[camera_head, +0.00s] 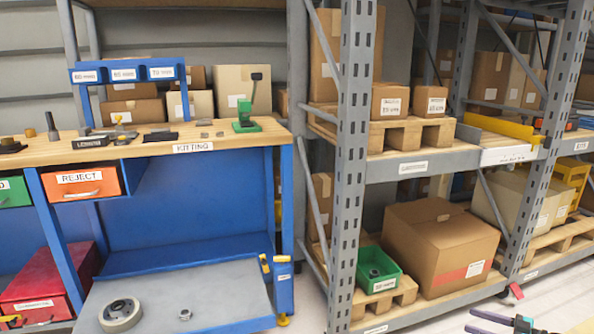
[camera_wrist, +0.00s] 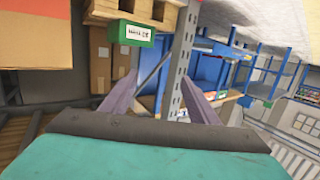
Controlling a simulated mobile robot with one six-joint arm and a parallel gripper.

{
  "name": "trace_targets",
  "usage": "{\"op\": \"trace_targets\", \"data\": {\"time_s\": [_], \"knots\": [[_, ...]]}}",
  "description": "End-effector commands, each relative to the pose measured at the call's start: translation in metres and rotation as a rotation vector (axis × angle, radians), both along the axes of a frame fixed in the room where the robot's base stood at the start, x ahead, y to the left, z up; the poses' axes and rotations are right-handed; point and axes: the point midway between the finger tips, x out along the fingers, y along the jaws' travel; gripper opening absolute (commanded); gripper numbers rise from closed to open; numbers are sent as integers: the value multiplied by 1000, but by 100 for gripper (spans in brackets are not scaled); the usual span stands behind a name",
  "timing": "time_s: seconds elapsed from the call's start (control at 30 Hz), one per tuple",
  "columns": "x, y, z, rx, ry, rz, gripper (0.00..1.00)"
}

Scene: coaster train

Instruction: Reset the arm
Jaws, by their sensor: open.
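My gripper (camera_wrist: 158,92) is open, with its two fingers spread apart and nothing between them in the wrist view. In the head view part of my gripper (camera_head: 496,322) shows at the bottom right edge, in front of the shelf rack and over the pale floor. The rest of my arm is outside the head view. The wrist view is tilted and looks past the fingers toward a grey rack post (camera_wrist: 175,75) and blue benches behind it.
A blue KITTING bench (camera_head: 220,148) stands at the left. The grey rack (camera_head: 348,150) holds cartons, pallets and a green bin (camera_head: 380,284) low down. A large carton (camera_head: 437,246) sits beside the bin. A tape roll (camera_head: 121,314) lies on the bench's lower shelf.

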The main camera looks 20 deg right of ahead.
Motion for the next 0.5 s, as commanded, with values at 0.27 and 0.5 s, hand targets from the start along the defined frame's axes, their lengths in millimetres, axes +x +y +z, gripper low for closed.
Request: {"op": "trace_targets", "data": {"time_s": [0.27, 0.5], "knots": [[10, 6, 5, 0, 0, 16, 55], [33, 22, 13, 4, 1, 55, 55]]}}
